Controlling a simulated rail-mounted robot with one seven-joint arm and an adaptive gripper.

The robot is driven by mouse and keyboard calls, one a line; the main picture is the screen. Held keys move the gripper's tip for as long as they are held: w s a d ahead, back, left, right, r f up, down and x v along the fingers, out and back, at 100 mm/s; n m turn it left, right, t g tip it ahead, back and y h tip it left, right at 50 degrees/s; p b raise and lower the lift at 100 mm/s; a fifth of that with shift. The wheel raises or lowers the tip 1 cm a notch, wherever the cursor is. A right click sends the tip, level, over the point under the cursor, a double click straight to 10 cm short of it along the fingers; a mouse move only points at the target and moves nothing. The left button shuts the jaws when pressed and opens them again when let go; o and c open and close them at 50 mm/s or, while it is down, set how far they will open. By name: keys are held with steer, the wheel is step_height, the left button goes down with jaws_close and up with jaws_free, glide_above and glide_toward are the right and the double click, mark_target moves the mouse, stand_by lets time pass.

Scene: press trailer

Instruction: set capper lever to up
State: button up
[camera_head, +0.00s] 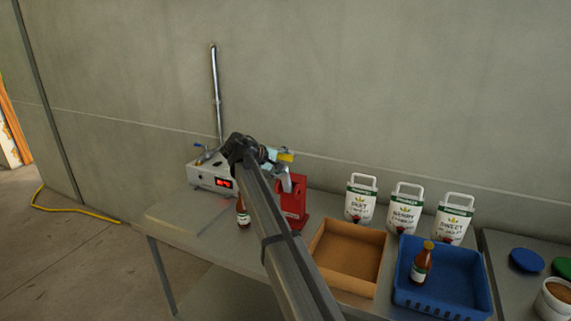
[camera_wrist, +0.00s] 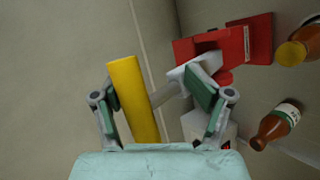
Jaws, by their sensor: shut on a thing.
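The capper lever has a yellow grip (camera_wrist: 133,98) and a pale grey arm; the grip (camera_head: 286,157) also shows above the capper in the head view. My gripper (camera_wrist: 160,95) is shut on the capper lever: one finger lies against the yellow grip, the other by the grey arm. In the head view my gripper (camera_head: 277,156) is partly hidden by my arm, which also covers part of the capper.
A white machine (camera_head: 213,175) with a red display and tall metal tube stands left of the capper. A bottle (camera_head: 243,213) stands between them. A cardboard box (camera_head: 347,255), a blue crate (camera_head: 440,290) with a bottle and white jugs (camera_head: 405,208) are to the right.

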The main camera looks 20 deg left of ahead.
steer(key=shift+a+f, duration=0.25)
steer(key=v, duration=1.2)
steer(key=shift+d+r, duration=0.15)
steer(key=shift+r, duration=0.1)
steer(key=shift+c, duration=0.5)
